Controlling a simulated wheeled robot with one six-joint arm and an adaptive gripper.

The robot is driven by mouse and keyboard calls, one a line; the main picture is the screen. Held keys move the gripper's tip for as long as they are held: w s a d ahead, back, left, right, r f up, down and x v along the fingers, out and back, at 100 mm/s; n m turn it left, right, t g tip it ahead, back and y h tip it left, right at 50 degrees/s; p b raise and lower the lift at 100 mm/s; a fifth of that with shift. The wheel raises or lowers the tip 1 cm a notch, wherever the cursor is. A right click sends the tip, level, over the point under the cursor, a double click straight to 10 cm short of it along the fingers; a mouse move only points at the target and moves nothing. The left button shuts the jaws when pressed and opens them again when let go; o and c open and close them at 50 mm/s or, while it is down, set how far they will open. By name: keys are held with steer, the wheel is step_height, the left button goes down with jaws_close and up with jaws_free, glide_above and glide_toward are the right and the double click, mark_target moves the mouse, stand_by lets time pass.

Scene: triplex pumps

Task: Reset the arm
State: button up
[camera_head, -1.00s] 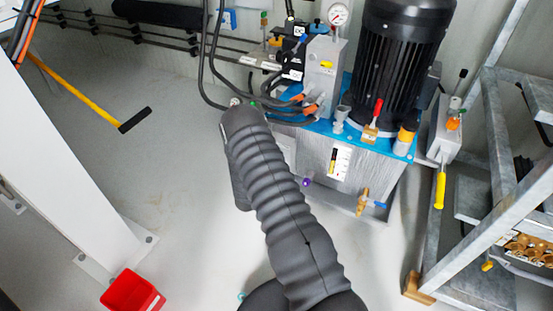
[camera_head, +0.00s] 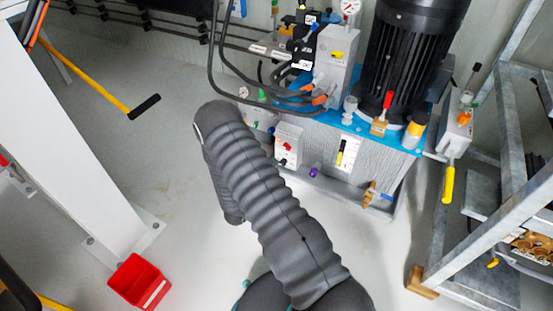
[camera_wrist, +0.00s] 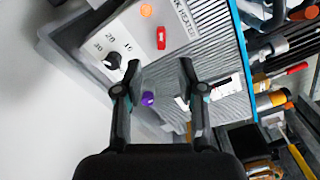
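My arm (camera_head: 265,205) in its grey ribbed sleeve reaches up across the middle of the head view and bends down at its far end. My gripper is hidden behind the arm there. In the wrist view my gripper (camera_wrist: 161,72) is open, with two dark fingers apart and nothing between the tips. Beyond the fingers is the tank heater control box (camera_wrist: 150,30), with a black knob (camera_wrist: 113,61), a red switch (camera_wrist: 161,38) and an orange lamp (camera_wrist: 146,10). The box also shows in the head view (camera_head: 288,145). I cannot tell any contact with it.
The pump unit with a black motor (camera_head: 408,60) on a blue-topped tank (camera_head: 345,165) stands behind my arm. A metal rack (camera_head: 500,215) is at right. A white post (camera_head: 75,130) and a red bin (camera_head: 139,282) are at left. The floor between is clear.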

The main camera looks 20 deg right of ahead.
steer(key=shift+s+a, duration=0.4)
steer(key=shift+a, duration=0.05)
stand_by(0.3)
